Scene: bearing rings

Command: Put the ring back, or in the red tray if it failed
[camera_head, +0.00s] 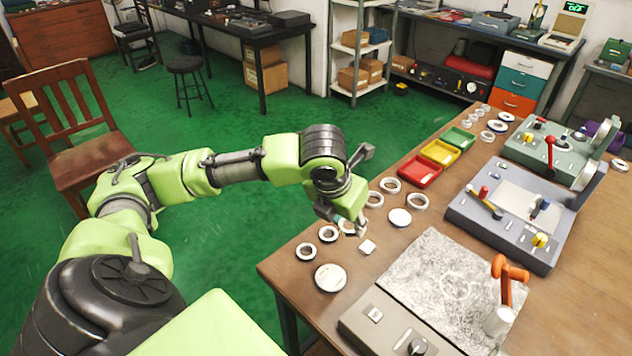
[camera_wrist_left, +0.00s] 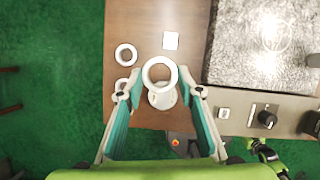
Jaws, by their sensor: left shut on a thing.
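My left gripper (camera_head: 346,222) is above the near-left edge of the brown table. It is shut on a white ring, seen clearly between the fingers in the left wrist view (camera_wrist_left: 160,88) as a pale ring (camera_wrist_left: 146,76). The ring looks larger than the rings on the table below. The red tray (camera_head: 414,171) lies farther back on the table, with a yellow tray (camera_head: 440,152) and a green tray (camera_head: 459,138) behind it.
Loose rings (camera_head: 328,233) and a white disc (camera_head: 330,278) lie near the table's left edge. More rings (camera_head: 390,184) lie before the red tray. A white square (camera_head: 367,247) lies beside a grey textured plate (camera_head: 455,285). Grey devices (camera_head: 520,215) stand to the right.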

